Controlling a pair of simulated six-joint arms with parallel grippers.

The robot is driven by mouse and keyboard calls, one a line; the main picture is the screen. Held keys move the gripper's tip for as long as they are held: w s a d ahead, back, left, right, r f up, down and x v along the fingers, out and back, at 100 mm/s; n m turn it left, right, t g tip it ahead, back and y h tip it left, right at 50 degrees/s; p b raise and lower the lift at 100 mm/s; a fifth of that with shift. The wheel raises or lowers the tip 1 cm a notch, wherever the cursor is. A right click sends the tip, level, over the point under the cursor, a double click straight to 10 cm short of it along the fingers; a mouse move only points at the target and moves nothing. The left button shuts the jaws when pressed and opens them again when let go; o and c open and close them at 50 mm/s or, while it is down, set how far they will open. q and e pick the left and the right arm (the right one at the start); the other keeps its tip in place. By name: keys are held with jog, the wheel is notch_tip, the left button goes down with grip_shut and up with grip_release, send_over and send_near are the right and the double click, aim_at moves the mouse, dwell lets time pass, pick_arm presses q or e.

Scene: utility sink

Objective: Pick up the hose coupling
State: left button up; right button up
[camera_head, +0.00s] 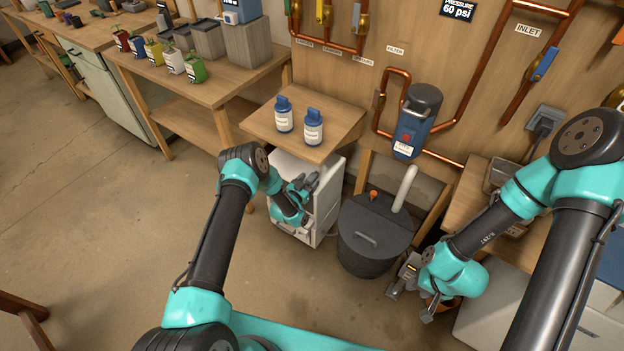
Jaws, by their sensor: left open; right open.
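I cannot make out a hose coupling for certain in the head view. A small orange fitting (372,195) sits on the lid of the dark grey bin (370,255), and I cannot tell what it is. My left gripper (304,186) is open in front of the white cabinet, below the small wooden shelf, and nothing shows between its fingers. My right gripper (411,303) is open and points downward to the right of the bin, near the sink cabinet, with nothing visible in its jaws.
Two blue-capped bottles (313,127) stand on the wooden shelf (335,140). A white cabinet (325,200) stands below it. A wooden bench (190,90) with several coloured cans is at the upper left. A blue filter (414,125) and copper pipes line the wall.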

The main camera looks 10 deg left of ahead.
aim_at(308, 180)
pick_arm(q)
jog(key=shift+c, duration=0.3)
jog(key=c, duration=1)
jog(key=shift+o, duration=0.2)
jog(key=shift+r, duration=0.1)
jog(key=shift+r, duration=0.45)
notch_tip(308, 180, up, 2)
jog(key=shift+r, duration=0.25)
jog(key=s+d+r, duration=0.1)
jog(key=s+d, duration=0.3)
jog(key=s, duration=1.1)
jog(key=shift+s+d+r, duration=0.15)
jog(key=shift+s+r, duration=0.05)
jog(key=shift+s, duration=0.05)
